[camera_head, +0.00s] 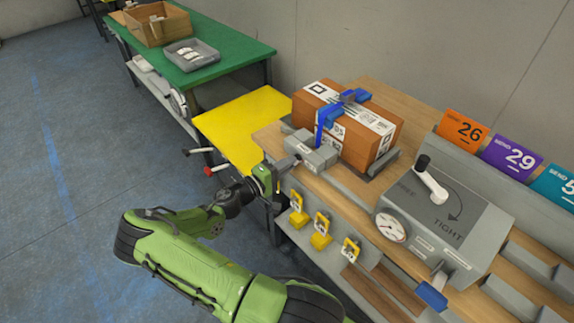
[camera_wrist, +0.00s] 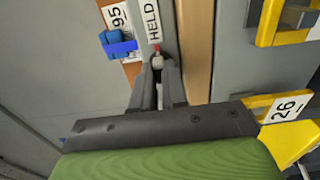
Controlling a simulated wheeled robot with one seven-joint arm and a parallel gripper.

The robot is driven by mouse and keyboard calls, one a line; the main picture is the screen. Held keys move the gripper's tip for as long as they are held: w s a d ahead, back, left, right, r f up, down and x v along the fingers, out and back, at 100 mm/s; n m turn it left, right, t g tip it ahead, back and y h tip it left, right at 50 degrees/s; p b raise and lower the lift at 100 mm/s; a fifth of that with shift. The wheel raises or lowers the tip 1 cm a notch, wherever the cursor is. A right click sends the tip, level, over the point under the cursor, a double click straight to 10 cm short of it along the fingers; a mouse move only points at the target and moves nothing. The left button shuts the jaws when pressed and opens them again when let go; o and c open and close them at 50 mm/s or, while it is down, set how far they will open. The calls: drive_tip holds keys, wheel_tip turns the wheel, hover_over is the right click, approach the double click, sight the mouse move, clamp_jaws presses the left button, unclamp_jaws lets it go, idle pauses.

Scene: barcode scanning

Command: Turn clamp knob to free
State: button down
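My gripper (camera_head: 285,166) is at the grey clamp block (camera_head: 320,155) at the near side of the strapped brown carton (camera_head: 345,125). In the wrist view, my gripper (camera_wrist: 157,65) has its two dark fingers close together around a small grey knob with a red mark (camera_wrist: 156,50). This red mark points toward a white label reading HELD (camera_wrist: 154,20). Contact at the fingertips is partly hidden, but they appear shut on the knob. A blue strap crosses the carton; its blue part shows in the wrist view (camera_wrist: 118,43).
A grey box with a white crank (camera_head: 432,180), a gauge and the word TIGHT stands to the right. Several yellow tags (camera_head: 321,230) hang along the bench front. A yellow panel (camera_head: 240,125) and green table (camera_head: 205,45) lie to the left. Numbered signs (camera_head: 462,130) stand behind.

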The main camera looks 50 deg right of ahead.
drive_tip(key=shift+n+p, duration=0.3)
drive_tip(key=shift+n, duration=0.1)
drive_tip(key=shift+n+p, duration=4)
drive_tip(key=shift+n, duration=4.6)
drive_tip(key=shift+f, duration=0.1)
drive_tip(key=c, duration=1.4)
unclamp_jaws()
drive_tip(key=shift+c, duration=0.2)
drive_tip(key=shift+a, duration=0.1)
